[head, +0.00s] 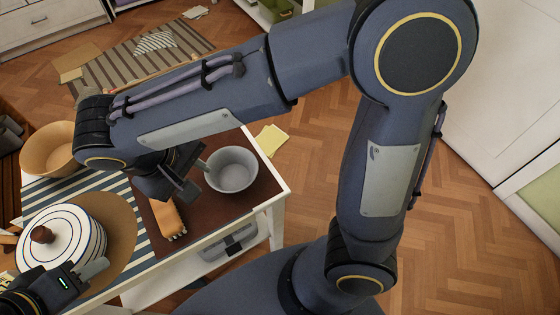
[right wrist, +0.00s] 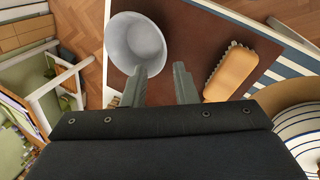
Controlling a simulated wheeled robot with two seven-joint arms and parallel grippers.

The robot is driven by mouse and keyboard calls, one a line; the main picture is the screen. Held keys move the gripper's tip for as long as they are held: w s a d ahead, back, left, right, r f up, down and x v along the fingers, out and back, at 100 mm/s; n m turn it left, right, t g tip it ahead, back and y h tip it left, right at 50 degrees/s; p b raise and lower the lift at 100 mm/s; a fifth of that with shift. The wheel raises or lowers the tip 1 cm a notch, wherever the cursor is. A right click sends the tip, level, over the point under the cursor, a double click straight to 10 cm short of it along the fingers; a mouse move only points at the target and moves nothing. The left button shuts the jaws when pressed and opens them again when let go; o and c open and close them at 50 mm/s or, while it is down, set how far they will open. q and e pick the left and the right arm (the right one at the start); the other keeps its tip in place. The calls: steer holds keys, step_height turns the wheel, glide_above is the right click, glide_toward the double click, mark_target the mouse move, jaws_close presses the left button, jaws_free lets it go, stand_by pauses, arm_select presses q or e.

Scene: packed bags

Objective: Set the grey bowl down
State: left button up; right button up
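The grey bowl (head: 232,172) sits upright and empty on the dark brown mat (head: 205,214) near the table's right corner. It also shows in the right wrist view (right wrist: 138,45). My right gripper (head: 192,172) is left of the bowl, fingers apart. In the right wrist view the gripper (right wrist: 158,84) has an empty gap. One finger overlaps the bowl's near rim there; I cannot tell whether it touches. My left gripper (head: 88,274) is at the lower left, beside a white lidded pot; its opening is unclear.
An orange brush (head: 165,218) lies left of the bowl. A tan bowl (head: 50,148) and a white blue-ringed pot (head: 62,248) on a round brown placemat (head: 120,232) stand further left. Yellow paper (head: 270,140) lies on the floor beyond the table.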

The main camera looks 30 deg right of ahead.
steer(key=s+d+m+t+y, duration=0.2)
steer(key=s+d+m+y, duration=0.1)
steer(key=d, duration=0.6)
steer(key=s+d+f+m+t+y, duration=0.1)
steer(key=s+d+m+t+y, duration=0.1)
steer(key=d, duration=0.7)
steer(key=shift+s+d+m+y, duration=0.4)
steer(key=shift+s+m+y, duration=0.55)
steer(key=shift+s, duration=0.65)
steer(key=shift+r+n, duration=0.2)
steer(key=shift+n, duration=0.05)
